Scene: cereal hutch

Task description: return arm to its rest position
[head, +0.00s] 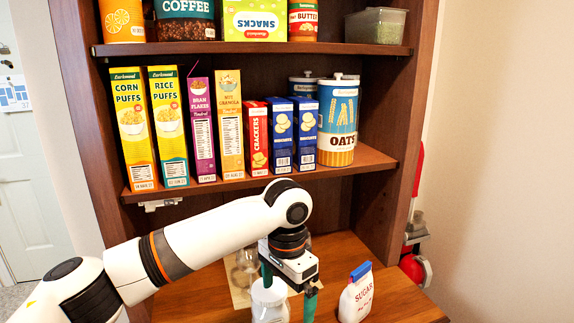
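My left arm reaches in from the left across the front of the hutch. My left gripper (288,290) points down over the lower counter, with its two green fingers spread apart. A white lidded jar (269,304) stands at the left finger and overlaps it in the picture; I cannot tell whether they touch. I see nothing clamped between the fingers. A white sugar container (356,295) with a blue top stands to the right of the gripper, apart from it. My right gripper is not in view.
The middle shelf (370,160) holds a row of upright boxes, including corn puffs (134,125) and crackers (256,140), and an oats canister (338,120). The upper shelf holds a snacks box (254,20) and a green bin (376,25). The counter (400,300) is bare at right.

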